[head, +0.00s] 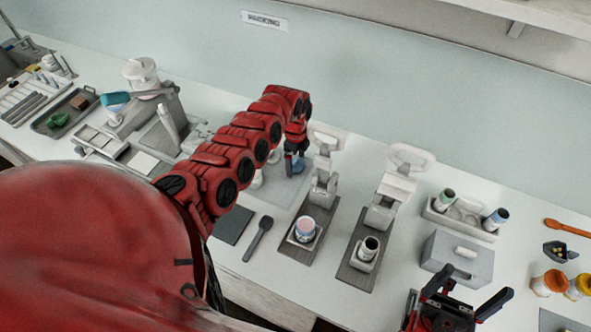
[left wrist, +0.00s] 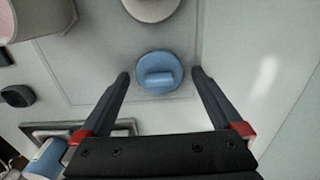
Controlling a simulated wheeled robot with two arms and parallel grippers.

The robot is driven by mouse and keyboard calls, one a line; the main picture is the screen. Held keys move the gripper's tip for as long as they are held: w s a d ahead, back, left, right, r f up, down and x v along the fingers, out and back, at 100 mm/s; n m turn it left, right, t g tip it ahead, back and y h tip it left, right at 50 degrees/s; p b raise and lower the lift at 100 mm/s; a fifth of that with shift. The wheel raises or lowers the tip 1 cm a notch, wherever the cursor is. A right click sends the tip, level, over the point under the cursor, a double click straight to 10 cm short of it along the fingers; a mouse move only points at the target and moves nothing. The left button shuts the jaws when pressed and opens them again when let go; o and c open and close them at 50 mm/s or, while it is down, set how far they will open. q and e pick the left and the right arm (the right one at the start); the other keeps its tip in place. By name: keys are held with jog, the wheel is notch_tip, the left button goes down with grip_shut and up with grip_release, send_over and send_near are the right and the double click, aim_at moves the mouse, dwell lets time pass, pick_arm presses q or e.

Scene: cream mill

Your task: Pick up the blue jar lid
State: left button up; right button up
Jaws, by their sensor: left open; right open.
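The blue jar lid (left wrist: 160,66) is a round disc with a raised grip bar, lying on a pale mat (left wrist: 100,88) in the left wrist view. My left gripper (left wrist: 160,75) is open, its two dark fingers on either side of the lid with visible gaps; I cannot tell the height between them. In the head view my left gripper (head: 293,148) points down over the lid (head: 294,166), which it partly hides. My right gripper (head: 472,288) is open and empty at the lower right of the head view.
A white round lid (left wrist: 150,8) lies close to the blue one. Two white clamp stands (head: 323,180) (head: 392,190) on dark boards are to the right, one with a pink-topped jar (head: 305,228). A grey box (head: 457,258) stands near my right gripper.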

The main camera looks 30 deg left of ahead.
pick_arm(q)
jog(key=shift+c, duration=0.3)
jog(key=c, duration=1.1)
